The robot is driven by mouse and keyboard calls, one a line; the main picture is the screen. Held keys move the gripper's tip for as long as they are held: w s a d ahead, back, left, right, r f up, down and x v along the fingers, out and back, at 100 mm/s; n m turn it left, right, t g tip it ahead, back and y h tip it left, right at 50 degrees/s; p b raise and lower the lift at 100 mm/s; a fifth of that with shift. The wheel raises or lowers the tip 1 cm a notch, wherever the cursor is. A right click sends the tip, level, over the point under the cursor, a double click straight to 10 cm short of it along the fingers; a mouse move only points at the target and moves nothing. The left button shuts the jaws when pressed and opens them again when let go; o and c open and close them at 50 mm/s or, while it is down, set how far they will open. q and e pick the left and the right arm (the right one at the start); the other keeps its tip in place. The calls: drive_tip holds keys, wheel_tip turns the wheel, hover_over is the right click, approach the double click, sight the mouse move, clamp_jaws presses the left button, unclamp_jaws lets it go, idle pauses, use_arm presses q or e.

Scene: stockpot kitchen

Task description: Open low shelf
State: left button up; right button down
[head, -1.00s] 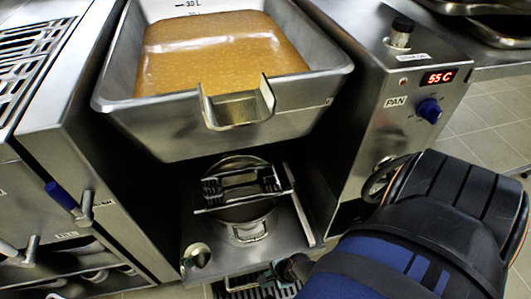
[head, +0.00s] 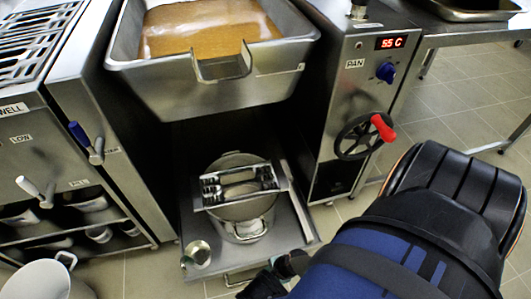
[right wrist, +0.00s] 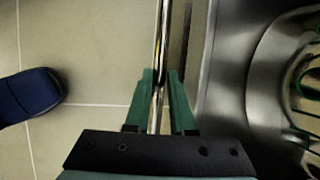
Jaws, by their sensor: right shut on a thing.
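The low shelf (head: 275,245) is a steel pull-out tray below the tilting pan. It stands out in front of the dark space under the pan. Its bar handle (head: 240,278) runs along the front edge. My right gripper (head: 287,265) is at the right part of that handle, partly hidden by my arm. In the right wrist view its green fingers (right wrist: 160,85) are shut around the shiny handle bar (right wrist: 161,40), with the shelf (right wrist: 225,80) to the right. My left gripper is not in view.
A steel pot (head: 245,228) with a rack (head: 240,186) on top and a small metal cup (head: 197,253) stand on the shelf. The pan (head: 210,85) holds brown liquid above. A handwheel (head: 362,138) is at right. Another pot (head: 38,280) stands at lower left. Tiled floor (head: 150,275) shows in front.

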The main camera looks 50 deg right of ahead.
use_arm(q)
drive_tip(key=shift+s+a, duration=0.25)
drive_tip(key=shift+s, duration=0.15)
use_arm(e)
drive_tip(key=shift+s+a, duration=0.35)
drive_tip(key=shift+s, duration=0.1)
drive_tip(key=shift+s, duration=0.1)
drive_tip(key=c, duration=0.8)
unclamp_jaws()
drive_tip(key=shift+o, duration=0.2)
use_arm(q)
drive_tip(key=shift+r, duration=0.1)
use_arm(e)
drive_tip(key=shift+d, duration=0.1)
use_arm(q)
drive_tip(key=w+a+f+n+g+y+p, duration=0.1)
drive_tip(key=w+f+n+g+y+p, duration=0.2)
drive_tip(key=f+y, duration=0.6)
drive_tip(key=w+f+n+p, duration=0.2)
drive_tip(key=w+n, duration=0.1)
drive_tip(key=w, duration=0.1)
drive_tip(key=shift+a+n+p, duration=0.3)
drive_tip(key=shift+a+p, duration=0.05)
use_arm(e)
drive_tip(key=v, duration=0.7)
drive_tip(key=shift+r, duration=0.25)
